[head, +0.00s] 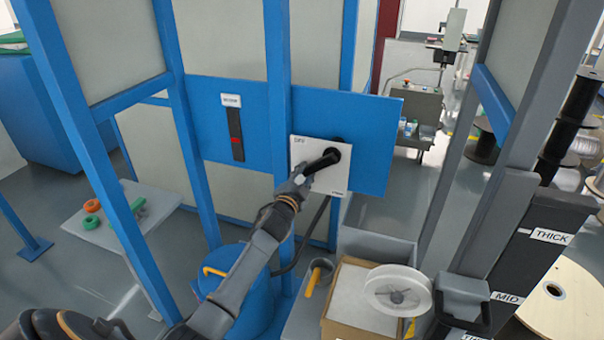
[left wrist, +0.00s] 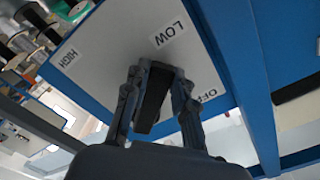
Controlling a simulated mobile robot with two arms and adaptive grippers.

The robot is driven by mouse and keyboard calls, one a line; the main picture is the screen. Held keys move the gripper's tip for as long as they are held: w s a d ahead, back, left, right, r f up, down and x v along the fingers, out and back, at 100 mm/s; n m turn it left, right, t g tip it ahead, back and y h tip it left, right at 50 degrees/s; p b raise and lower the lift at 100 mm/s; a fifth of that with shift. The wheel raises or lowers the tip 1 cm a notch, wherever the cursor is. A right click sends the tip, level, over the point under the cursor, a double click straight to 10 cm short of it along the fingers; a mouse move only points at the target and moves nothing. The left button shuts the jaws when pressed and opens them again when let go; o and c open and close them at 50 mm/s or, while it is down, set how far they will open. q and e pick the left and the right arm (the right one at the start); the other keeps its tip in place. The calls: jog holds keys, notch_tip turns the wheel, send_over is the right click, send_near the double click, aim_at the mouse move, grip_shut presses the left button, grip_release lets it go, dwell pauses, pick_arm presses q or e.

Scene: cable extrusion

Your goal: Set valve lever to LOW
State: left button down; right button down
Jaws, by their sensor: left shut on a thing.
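The black valve lever (head: 323,161) is mounted on a white plate (head: 307,150) on a blue panel. In the head view it points down and left from its round pivot. My left gripper (head: 303,178) is shut on the lever's free end. In the left wrist view the lever (left wrist: 154,92) sits between the two fingers of my left gripper (left wrist: 156,105). The LOW label (left wrist: 169,34) is above the fingers there, the HIGH label (left wrist: 69,57) is at left, and the OFF label (left wrist: 207,96), partly hidden, is at right. My right gripper is not in view.
Blue frame posts (head: 277,90) stand close beside my left arm. A blue drum (head: 248,290) is below it. A cardboard box (head: 350,300) with a white spool (head: 397,289) stands at lower centre. Labelled THICK and MID bins (head: 530,235) are at right.

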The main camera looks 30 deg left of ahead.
pick_arm(q)
jog(key=shift+d+f+n, duration=0.3)
jog(key=shift+f+n, duration=0.15)
jog(key=shift+n, duration=0.15)
jog(key=c, duration=1.1)
grip_release()
jog(key=v, duration=1.2)
